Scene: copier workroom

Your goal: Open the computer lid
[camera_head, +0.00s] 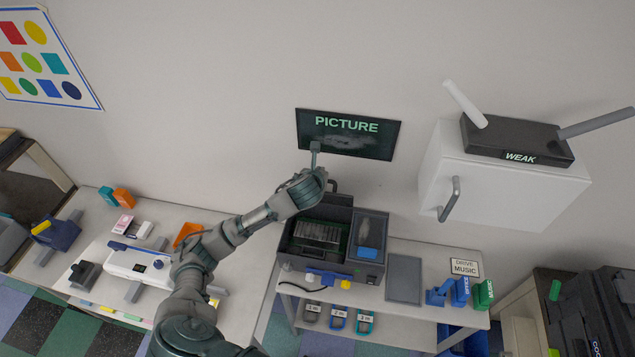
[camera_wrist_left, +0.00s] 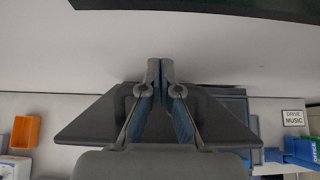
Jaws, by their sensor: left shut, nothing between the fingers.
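The computer (camera_head: 372,265) is a dark grey case on the middle table. Its left compartment is uncovered and shows ribbed parts (camera_head: 318,233) inside. A dark panel, seemingly its lid (camera_head: 342,200), stands raised at the back with a small handle, partly hidden by my left arm. My left gripper (camera_head: 315,148) is above and behind the case, in front of the wall screen. In the left wrist view its fingers (camera_wrist_left: 160,66) meet at the tips and hold nothing. A dark panel (camera_wrist_left: 88,122) shows behind them; I cannot tell whether they touch it. My right gripper is out of view.
A screen reading PICTURE (camera_head: 350,145) hangs on the wall close by the gripper. A white cabinet (camera_head: 500,185) with a WEAK router (camera_head: 515,140) juts out at right. A grey pad (camera_head: 404,278) and blue and green blocks (camera_head: 483,293) lie right of the computer.

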